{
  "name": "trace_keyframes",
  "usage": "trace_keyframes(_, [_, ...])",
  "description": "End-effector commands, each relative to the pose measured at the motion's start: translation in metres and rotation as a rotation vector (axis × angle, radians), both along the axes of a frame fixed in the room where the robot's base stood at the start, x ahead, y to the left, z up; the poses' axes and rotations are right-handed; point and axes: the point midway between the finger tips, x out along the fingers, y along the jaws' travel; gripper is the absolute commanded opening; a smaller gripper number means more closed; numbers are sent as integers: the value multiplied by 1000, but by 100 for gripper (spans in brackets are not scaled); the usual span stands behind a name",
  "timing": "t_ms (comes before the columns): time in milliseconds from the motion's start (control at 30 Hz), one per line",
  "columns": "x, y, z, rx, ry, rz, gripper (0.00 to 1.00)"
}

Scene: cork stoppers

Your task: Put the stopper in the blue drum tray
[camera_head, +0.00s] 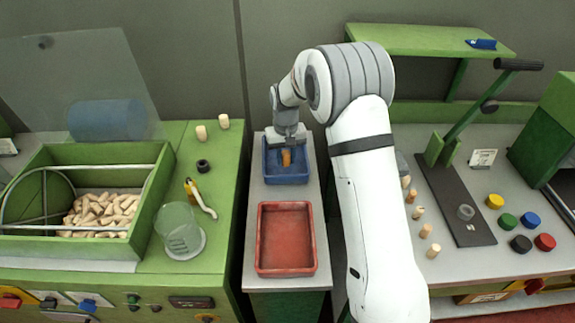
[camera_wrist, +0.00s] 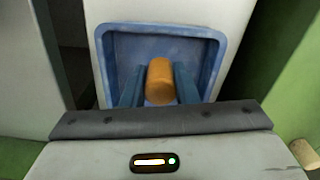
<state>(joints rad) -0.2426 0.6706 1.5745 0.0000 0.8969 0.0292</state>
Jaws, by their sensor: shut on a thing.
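An orange-brown cork stopper (camera_head: 286,158) is held between the fingers of my gripper (camera_head: 286,150). The stopper also shows in the wrist view (camera_wrist: 160,81), with a blue-grey finger on each side of it. My gripper (camera_wrist: 160,86) is shut on it. The blue tray (camera_head: 304,171) lies under the gripper on the narrow grey stand, and its rim frames the stopper in the wrist view (camera_wrist: 160,29). The stopper is over the inside of the tray. I cannot tell whether it touches the tray floor.
A red tray (camera_head: 287,240) sits in front of the blue one and looks empty. On the left green bench are a bin of pale corks (camera_head: 100,210), a beaker (camera_head: 180,228) and two upright stoppers (camera_head: 201,132). The right bench holds several stoppers, a lever press (camera_head: 455,200) and coloured caps.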

Motion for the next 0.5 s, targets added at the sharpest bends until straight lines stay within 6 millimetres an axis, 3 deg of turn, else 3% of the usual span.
trace_keyframes(367, [0,-1,-40,0,2,-1,6])
trace_keyframes(500, [0,-1,-44,0,0,-1,6])
